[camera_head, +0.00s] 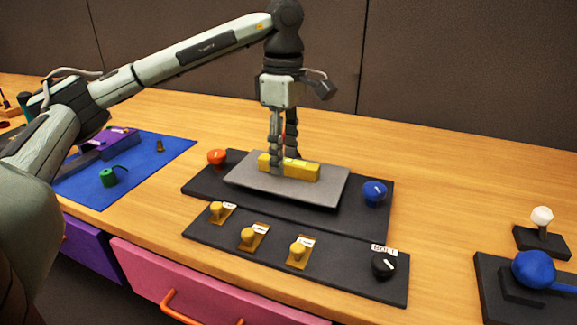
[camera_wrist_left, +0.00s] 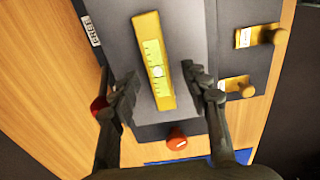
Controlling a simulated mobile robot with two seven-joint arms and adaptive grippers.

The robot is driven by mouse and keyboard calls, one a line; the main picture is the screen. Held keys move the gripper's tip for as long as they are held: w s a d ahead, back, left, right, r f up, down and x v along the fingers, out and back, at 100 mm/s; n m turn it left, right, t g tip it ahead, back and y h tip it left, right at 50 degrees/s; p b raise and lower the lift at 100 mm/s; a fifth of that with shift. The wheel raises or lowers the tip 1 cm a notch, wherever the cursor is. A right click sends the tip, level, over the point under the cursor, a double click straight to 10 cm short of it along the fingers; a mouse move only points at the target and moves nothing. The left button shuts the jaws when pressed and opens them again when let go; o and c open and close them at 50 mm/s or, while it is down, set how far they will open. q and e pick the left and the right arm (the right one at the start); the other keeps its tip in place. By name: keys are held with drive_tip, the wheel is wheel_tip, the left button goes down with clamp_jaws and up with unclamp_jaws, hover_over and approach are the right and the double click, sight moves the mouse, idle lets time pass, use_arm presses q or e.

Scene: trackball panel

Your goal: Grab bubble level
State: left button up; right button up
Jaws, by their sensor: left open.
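The yellow bubble level (camera_head: 300,170) lies on the grey tilted plate (camera_head: 245,182) in the middle of the black panel. In the left wrist view the bubble level (camera_wrist_left: 152,60) runs lengthwise between my fingers, its round vial facing the camera. My left gripper (camera_head: 283,160) points down over the level's left part, its fingers on either side of it. In the left wrist view my left gripper (camera_wrist_left: 162,92) is open, with a gap between each finger and the level. My right gripper is in neither view.
An orange-red knob (camera_head: 216,157) and a blue knob (camera_head: 374,192) flank the plate. Yellow knobs (camera_head: 249,237) and a black dial (camera_head: 384,264) line the front panel. A blue mat (camera_head: 140,165) lies left; a blue trackball (camera_head: 533,269) and white-topped joystick (camera_head: 541,217) stand right.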

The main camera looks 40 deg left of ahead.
use_arm(q)
drive_tip(key=shift+f, duration=0.3)
drive_tip(key=shift+c, duration=0.6)
clamp_jaws()
drive_tip(key=shift+r, duration=0.1)
